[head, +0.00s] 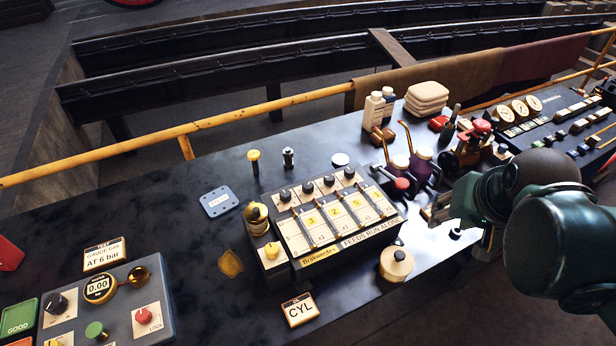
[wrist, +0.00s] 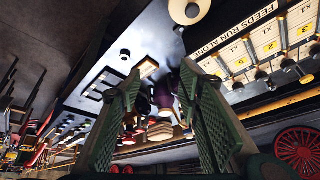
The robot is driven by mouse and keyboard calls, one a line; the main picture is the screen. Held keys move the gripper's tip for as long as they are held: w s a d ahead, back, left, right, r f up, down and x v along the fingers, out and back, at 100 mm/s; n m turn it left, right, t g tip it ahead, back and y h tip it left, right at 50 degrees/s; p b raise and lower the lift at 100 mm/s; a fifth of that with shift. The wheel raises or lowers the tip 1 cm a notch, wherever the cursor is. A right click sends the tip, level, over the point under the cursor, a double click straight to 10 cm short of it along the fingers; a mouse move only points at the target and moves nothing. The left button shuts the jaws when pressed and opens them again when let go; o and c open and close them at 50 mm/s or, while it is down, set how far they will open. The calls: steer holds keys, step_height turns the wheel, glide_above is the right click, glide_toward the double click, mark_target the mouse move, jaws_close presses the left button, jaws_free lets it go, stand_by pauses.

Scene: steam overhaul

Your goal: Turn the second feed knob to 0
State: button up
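The feed box (head: 340,235), marked "FEEDS RUN ALONE", stands mid-table in the head view, with several dark knobs along its back edge. The second knob from the left (head: 308,187) stands upright above its column; that column's yellow window (head: 334,211) seems to read 2. The first window seems to read 3. The feed box also shows at the upper right of the wrist view (wrist: 255,45). My gripper (head: 432,212) is to the right of the box, apart from it. In the wrist view its green fingers (wrist: 162,75) are spread with nothing held between them.
A round cream-lidded pot (head: 396,264) sits in front of the box. A brass cylinder with a yellow knob (head: 256,218) is at its left. The table's left middle is mostly clear.

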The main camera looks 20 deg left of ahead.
steer(key=w+a+r+g+p, duration=0.25)
steer(key=w+a+p, duration=0.25)
steer(key=a, duration=0.4)
steer(key=g+p, duration=0.3)
steer(key=p, duration=0.8)
glide_toward(308, 185)
steer(key=shift+w+f+h, duration=0.1)
steer(key=shift+f+h, duration=0.2)
steer(key=shift+f, duration=0.05)
steer(key=shift+a+f, duration=0.25)
steer(key=shift+a, duration=0.1)
steer(key=shift+f, duration=0.1)
steer(key=shift+f+p, duration=0.5)
steer(key=shift+f, duration=3.25)
